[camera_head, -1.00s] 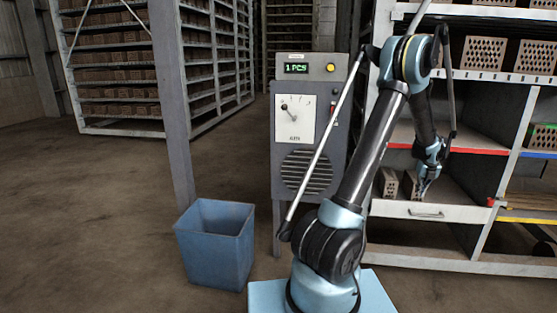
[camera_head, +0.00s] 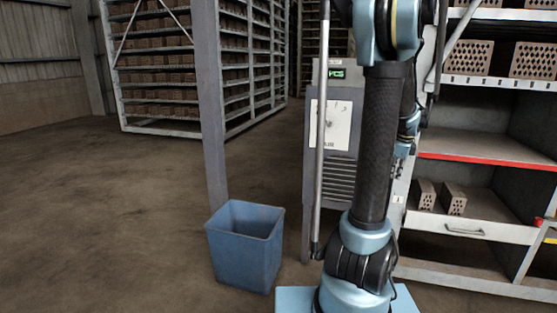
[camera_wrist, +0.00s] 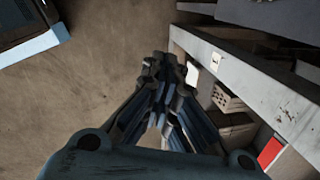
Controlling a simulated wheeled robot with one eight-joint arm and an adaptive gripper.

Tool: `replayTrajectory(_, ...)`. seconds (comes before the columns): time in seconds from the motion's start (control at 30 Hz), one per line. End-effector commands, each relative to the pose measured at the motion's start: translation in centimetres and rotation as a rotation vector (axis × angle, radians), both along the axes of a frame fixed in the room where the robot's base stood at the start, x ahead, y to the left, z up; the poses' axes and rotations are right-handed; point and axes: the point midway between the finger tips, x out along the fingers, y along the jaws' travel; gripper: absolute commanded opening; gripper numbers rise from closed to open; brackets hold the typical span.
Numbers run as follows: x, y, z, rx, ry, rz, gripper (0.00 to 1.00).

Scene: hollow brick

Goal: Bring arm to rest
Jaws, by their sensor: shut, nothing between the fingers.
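My gripper (camera_wrist: 166,70) shows in the wrist view with its fingers together and nothing between them. It hangs over the bare floor, to the left of the shelf edge. In the head view my arm stands nearly upright in front of the grey machine, and its links hide most of the gripper. Two hollow bricks, a left one (camera_head: 425,194) and a right one (camera_head: 453,200), stand in the lower shelf compartment, apart from my gripper. A brick with holes (camera_wrist: 228,98) also shows in the wrist view, right of my gripper.
The shelf unit (camera_head: 480,232) stands at the right, with more hollow bricks (camera_head: 533,60) on top. The grey machine (camera_head: 340,165) is partly hidden behind my arm. A blue bin (camera_head: 240,255) and a post (camera_head: 208,110) stand left of it. The left floor is clear.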

Motion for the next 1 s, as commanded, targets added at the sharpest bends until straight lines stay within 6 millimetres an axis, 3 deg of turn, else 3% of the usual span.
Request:
replayTrajectory(0.1,-1.6,3.9,0.8,-0.031,0.008,0.169,0.0)
replayTrajectory(0.5,-8.2,14.3,1.5,-0.139,0.028,0.735,0.0)
replayTrajectory(0.7,-12.1,18.5,0.8,-0.193,0.035,1.019,0.0)
replayTrajectory(1.0,-18.1,23.1,-1.4,-0.277,0.042,1.443,0.0)
